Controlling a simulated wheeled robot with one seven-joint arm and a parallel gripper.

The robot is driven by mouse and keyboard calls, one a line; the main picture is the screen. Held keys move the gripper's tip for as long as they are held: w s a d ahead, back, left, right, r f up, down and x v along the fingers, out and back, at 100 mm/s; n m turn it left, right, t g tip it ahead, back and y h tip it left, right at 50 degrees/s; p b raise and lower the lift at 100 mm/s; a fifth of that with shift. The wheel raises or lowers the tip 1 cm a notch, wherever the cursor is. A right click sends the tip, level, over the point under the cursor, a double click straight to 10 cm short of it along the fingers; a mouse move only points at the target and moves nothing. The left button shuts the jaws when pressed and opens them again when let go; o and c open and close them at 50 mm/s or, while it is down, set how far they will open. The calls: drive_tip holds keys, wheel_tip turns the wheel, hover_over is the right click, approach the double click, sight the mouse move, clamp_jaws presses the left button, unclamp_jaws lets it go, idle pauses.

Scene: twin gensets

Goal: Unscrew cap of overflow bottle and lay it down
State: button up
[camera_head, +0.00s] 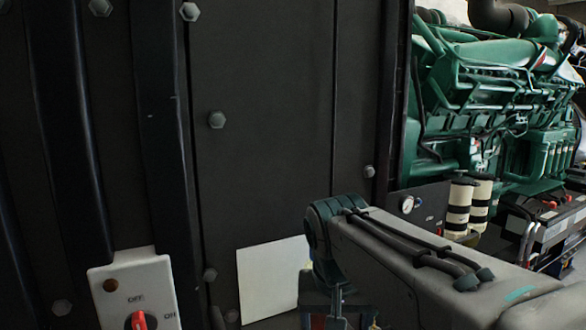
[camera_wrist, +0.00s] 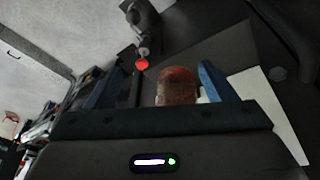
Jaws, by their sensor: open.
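In the wrist view a reddish-brown, round-topped thing (camera_wrist: 177,86) shows between the two blue fingers of my gripper (camera_wrist: 173,70). It looks like a cap, perhaps the overflow bottle's, but I cannot tell for sure. The fingers stand apart, with a gap at the left and a smaller one at the right. I cannot tell how deep it lies between them. What is below it is hidden by the gripper body. In the head view my gripper (camera_head: 340,308) shows only partly at the bottom edge, below my arm. No bottle can be made out there.
A dark bolted panel fills the left of the head view, with a white switch box (camera_head: 135,290) and a white plate (camera_head: 272,278). A green engine (camera_head: 500,90), two cream filters (camera_head: 470,205) and a battery (camera_head: 545,225) stand at the right. A red knob (camera_wrist: 141,64) shows in the wrist view.

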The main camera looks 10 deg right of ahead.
drive_tip(key=w+a+r+m+h+p, duration=0.1)
drive_tip(key=w+a+r+m+p, duration=0.2)
drive_tip(key=r, duration=0.7)
drive_tip(key=w+r+m+h+p, duration=0.15)
drive_tip(key=w+r, duration=0.35)
drive_tip(key=r, duration=0.6)
drive_tip(key=shift+m+t+y, duration=0.3)
drive_tip(key=shift+m+y, duration=0.05)
drive_tip(key=shift+y, duration=0.1)
drive_tip(key=x, duration=1.3)
drive_tip(key=shift+d+f, duration=0.1)
drive_tip(key=shift+f, duration=0.25)
drive_tip(key=c, duration=1.1)
drive_tip(key=shift+o, duration=0.2)
drive_tip(key=n, duration=0.2)
drive_tip(key=n+y, duration=0.1)
drive_tip(key=n, duration=0.1)
drive_tip(key=shift+d+r+n+t+y+b, duration=0.2)
drive_tip(key=shift+n+t+y+b, duration=0.1)
drive_tip(key=shift+t, duration=0.1)
drive_tip(key=shift+d+n+y, duration=0.1)
drive_tip(key=shift+n+y, duration=0.2)
drive_tip(key=shift+n, duration=0.6)
drive_tip(key=shift+d+n+y, duration=0.15)
drive_tip(key=shift+n+y, duration=0.45)
drive_tip(key=shift+n, duration=0.8)
